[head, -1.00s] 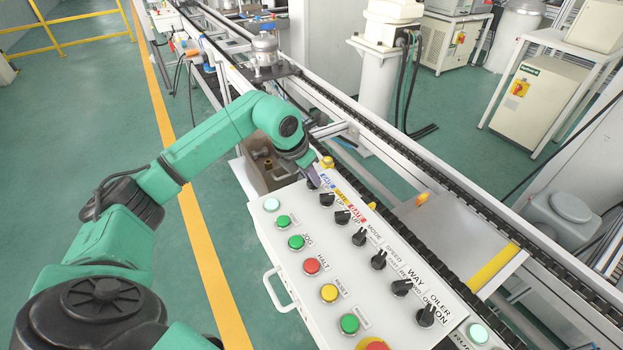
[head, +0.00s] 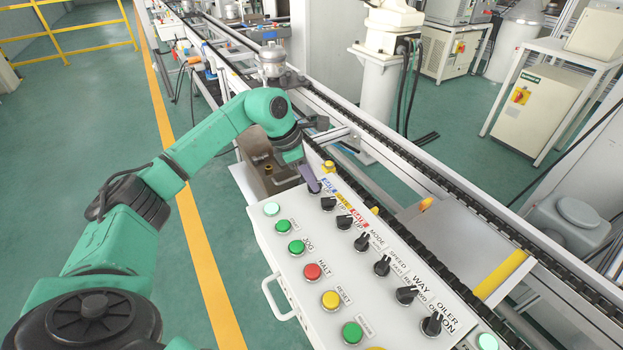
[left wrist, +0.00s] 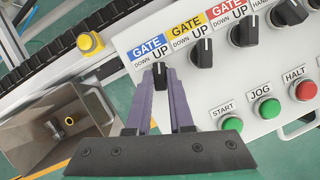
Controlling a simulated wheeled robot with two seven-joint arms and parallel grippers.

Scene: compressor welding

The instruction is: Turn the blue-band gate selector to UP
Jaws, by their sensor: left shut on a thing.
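The blue-band gate selector (left wrist: 160,74) is a black knob below the blue GATE label (left wrist: 149,48), with DOWN at the label's left and UP at its right. My left gripper (left wrist: 161,78) has its two purple fingers closed on the knob's sides. The knob's pointer shows between the fingertips and points roughly toward the label; which word it marks is hard to tell. In the head view my left gripper (head: 313,186) is at the far end of the panel and hides most of this knob. My right gripper is not in view.
The yellow-band selector (left wrist: 202,53) and red-band selector (left wrist: 244,33) stand close beside it on the white control panel (head: 285,261). Green START, JOG and red HALT buttons (left wrist: 305,90) are nearby. A yellow-capped post (left wrist: 90,43) and an open metal bin (left wrist: 50,135) lie beyond the panel edge.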

